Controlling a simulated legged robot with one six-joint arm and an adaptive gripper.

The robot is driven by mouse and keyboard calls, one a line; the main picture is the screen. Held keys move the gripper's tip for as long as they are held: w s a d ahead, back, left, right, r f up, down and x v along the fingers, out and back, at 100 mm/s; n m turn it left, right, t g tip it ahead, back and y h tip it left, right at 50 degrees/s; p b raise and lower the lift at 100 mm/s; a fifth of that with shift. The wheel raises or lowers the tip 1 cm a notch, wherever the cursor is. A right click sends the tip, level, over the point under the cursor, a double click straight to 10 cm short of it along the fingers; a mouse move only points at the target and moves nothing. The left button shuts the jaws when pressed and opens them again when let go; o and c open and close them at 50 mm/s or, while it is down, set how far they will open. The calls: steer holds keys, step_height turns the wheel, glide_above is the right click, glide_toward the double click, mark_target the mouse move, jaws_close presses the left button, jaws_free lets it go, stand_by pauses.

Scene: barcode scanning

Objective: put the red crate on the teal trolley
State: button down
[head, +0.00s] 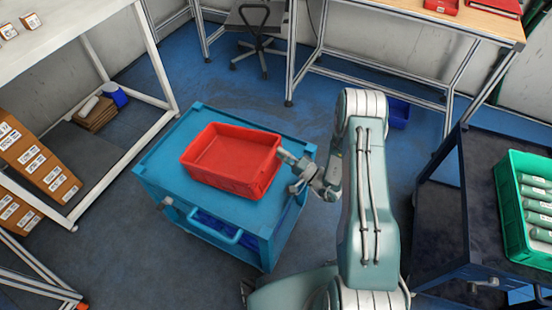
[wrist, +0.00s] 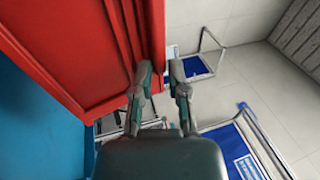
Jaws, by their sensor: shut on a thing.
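The red crate (head: 232,160) is empty and upright over the top of the teal-blue trolley (head: 165,155). It looks level and sits within the trolley's top; I cannot tell whether its base fully touches. My gripper (head: 288,160) is at the crate's right wall. In the wrist view the two fingers of my gripper (wrist: 161,75) are on either side of the crate's rim (wrist: 75,40), pinching it. Part of the trolley's blue top (wrist: 35,130) shows at the left there.
A dark trolley (head: 440,220) with a green crate (head: 507,190) of cylinders stands at the right. A white-framed table (head: 85,30) is at the left, with cardboard boxes (head: 40,165) below. A wooden bench (head: 470,20) and a chair (head: 255,20) are behind. Blue floor lies between.

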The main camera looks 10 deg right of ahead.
steer(key=w+f, duration=0.3)
steer(key=shift+f, duration=0.3)
step_height(320, 180, down, 3)
steer(key=shift+a+f, duration=0.15)
steer(key=c, duration=0.7)
jaws_free()
steer(key=shift+o, duration=0.3)
steer(key=shift+d, duration=0.2)
